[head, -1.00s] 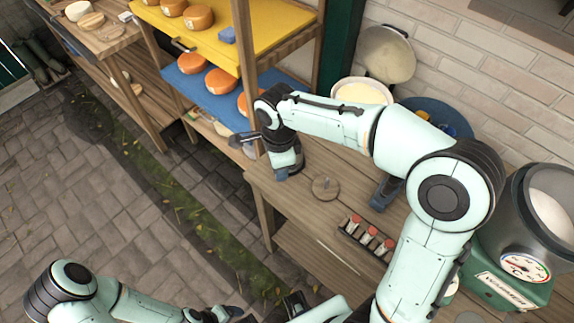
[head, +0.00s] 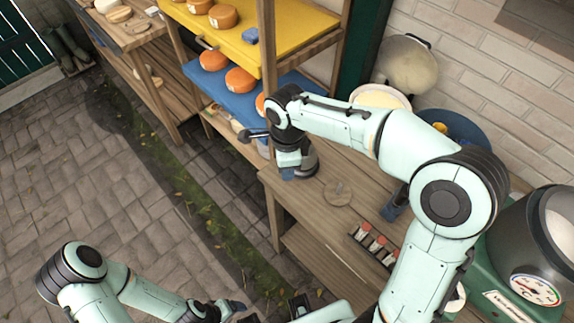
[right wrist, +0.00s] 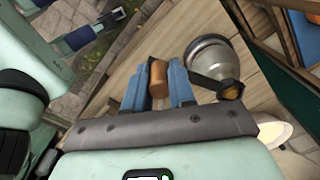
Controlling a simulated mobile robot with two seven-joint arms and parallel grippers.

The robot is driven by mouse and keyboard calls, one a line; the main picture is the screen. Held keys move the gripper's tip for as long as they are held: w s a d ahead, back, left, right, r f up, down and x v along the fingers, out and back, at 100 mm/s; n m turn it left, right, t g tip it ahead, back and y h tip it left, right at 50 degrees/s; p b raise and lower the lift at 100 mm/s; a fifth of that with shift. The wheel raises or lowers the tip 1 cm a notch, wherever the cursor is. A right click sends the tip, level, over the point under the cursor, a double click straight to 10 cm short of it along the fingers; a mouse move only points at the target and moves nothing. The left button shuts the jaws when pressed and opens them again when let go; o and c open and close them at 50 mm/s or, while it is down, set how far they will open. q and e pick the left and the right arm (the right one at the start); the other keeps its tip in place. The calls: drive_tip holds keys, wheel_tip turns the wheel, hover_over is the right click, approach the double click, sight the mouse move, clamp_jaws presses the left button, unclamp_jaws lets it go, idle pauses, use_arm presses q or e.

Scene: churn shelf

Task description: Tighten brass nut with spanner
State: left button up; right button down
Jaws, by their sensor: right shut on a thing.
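My right gripper (head: 291,172) is low over the left end of the wooden bench. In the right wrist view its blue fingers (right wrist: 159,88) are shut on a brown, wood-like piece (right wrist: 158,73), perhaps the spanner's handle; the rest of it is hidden. Just right of the fingers is a grey metal dome-shaped part (right wrist: 212,62) with a dark collar and an amber-coloured piece (right wrist: 230,91), which may be the brass nut. I cannot tell whether the held piece touches it. My left gripper (head: 232,307) is at the bottom edge, partly seen; its opening is unclear.
The bench (head: 318,212) holds a round wooden disc (head: 338,193), a rack of red-capped bottles (head: 372,246) and a blue-grey stand (head: 396,203). A green machine with a dial (head: 510,270) stands right. Cheese shelves (head: 228,95) rise behind the gripper. Paved floor lies left.

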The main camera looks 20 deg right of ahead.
drive_tip(key=shift+r+p, duration=1.5)
drive_tip(key=shift+r, duration=1.4)
use_arm(q)
drive_tip(key=w+r, duration=0.1)
drive_tip(key=r, duration=0.1)
drive_tip(key=w+r, duration=0.2)
use_arm(e)
drive_tip(key=shift+f, duration=0.15)
